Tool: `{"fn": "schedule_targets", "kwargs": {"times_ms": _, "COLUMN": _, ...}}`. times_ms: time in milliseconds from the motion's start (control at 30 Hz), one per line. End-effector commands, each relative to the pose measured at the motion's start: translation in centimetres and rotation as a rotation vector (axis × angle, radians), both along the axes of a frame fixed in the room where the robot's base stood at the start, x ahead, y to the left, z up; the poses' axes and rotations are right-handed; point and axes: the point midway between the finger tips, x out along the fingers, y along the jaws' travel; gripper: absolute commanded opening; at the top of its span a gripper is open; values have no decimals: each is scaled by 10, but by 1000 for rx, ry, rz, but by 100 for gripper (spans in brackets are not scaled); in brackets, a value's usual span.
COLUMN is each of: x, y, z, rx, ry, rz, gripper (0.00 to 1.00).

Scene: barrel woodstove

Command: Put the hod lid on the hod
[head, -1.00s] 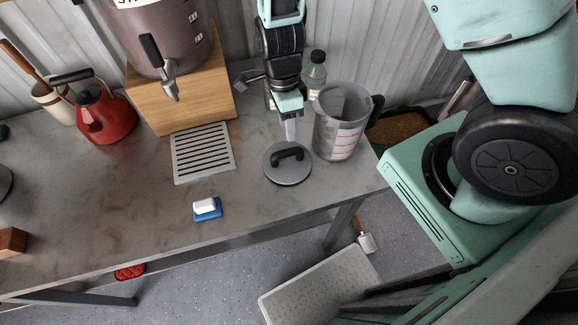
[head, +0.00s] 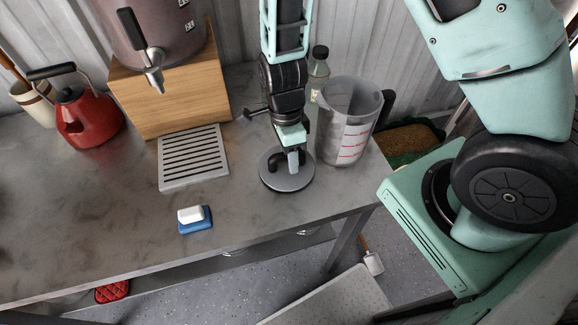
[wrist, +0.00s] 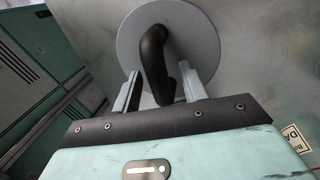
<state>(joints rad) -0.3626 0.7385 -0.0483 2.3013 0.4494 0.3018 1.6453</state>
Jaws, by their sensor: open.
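The hod lid (head: 272,178) is a round grey disc with a black arched handle, lying flat on the metal worktop. In the wrist view the lid (wrist: 196,42) and its black handle (wrist: 153,58) lie straight ahead of my gripper. My gripper (head: 291,160) is at the lid's handle. In the wrist view my gripper (wrist: 160,88) is open, with one finger on each side of the handle. I cannot tell whether either finger touches it. A bin of brown grainy material (head: 410,140), partly hidden behind the worktop's right end, may be the hod.
A clear measuring jug (head: 347,125) stands just right of the lid, with a small bottle (head: 318,68) behind. A slotted drip tray (head: 193,160), a blue-and-white sponge (head: 195,219) and a red kettle (head: 88,118) are to the left. The worktop's front middle (head: 120,235) is clear.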

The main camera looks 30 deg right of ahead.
Motion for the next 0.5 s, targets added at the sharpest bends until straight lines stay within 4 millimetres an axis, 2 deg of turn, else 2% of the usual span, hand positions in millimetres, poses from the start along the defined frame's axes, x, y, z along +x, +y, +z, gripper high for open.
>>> {"fn": "schedule_targets", "kwargs": {"times_ms": 67, "x": 0, "y": 0, "z": 0, "rx": 0, "ry": 0, "rz": 0, "gripper": 40}}
{"fn": "schedule_targets", "kwargs": {"times_ms": 200, "x": 0, "y": 0, "z": 0, "rx": 0, "ry": 0, "rz": 0, "gripper": 1}}
{"fn": "schedule_targets", "kwargs": {"times_ms": 500, "x": 0, "y": 0, "z": 2, "rx": 0, "ry": 0, "rz": 0, "gripper": 0}}
